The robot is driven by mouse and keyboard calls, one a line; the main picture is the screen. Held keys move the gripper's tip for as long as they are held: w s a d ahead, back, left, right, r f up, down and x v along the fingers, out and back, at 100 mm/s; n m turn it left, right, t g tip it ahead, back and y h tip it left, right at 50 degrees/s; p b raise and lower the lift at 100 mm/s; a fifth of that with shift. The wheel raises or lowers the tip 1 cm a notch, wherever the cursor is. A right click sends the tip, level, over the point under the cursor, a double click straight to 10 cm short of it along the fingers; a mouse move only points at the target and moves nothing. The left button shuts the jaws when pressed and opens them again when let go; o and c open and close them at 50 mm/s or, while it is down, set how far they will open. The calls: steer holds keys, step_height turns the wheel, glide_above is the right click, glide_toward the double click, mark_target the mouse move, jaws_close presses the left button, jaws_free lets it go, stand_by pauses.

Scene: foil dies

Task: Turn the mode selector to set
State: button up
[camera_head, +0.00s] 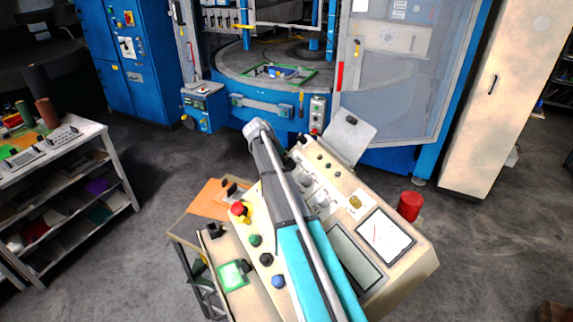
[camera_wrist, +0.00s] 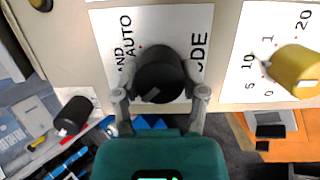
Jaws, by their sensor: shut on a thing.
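The mode selector is a round black knob (camera_wrist: 160,72) on a white label plate (camera_wrist: 112,20) in the wrist view. A short pale mark shows on the knob's near side. The letters "AND", "AUTO" and "DE" are readable around it; the word "set" is not visible, and part of the plate is hidden by the knob and my gripper. My gripper (camera_wrist: 160,93) is shut on the knob, one finger on each side. In the head view my arm crosses the cream console (camera_head: 415,262) and hides the selector.
A yellow knob (camera_wrist: 295,70) with a number scale sits right of the selector; a black knob (camera_wrist: 75,112) stands to the left.

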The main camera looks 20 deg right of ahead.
steer(key=shift+w, duration=0.15)
steer(key=o, duration=1.1)
steer(key=shift+o, duration=0.2)
steer(key=shift+s+r, duration=0.1)
steer(key=shift+s, duration=0.2)
steer(key=shift+m+t+y, duration=0.4)
steer(key=shift+m, duration=0.2)
steer(key=s+a, duration=0.1)
steer(key=s, duration=0.1)
steer(key=s+a+p, duration=0.1)
steer(key=s, duration=0.1)
steer(key=shift+a, duration=0.4)
steer(key=s+a+f+y+b, duration=0.2)
steer(key=s+a+f+y, duration=0.1)
steer(key=s+a, duration=0.7)
steer(key=s+a+f+n+t+y+b, duration=0.1)
steer(key=s+a+f+y+b, duration=0.1)
steer(key=s+a, duration=0.8)
step_height(320, 180, down, 3)
steer(key=shift+s+a+r+y+b, duration=0.15)
steer(key=shift+s+a+y+b, duration=0.2)
steer(key=shift+s+y, duration=0.4)
steer(key=shift+s, duration=0.2)
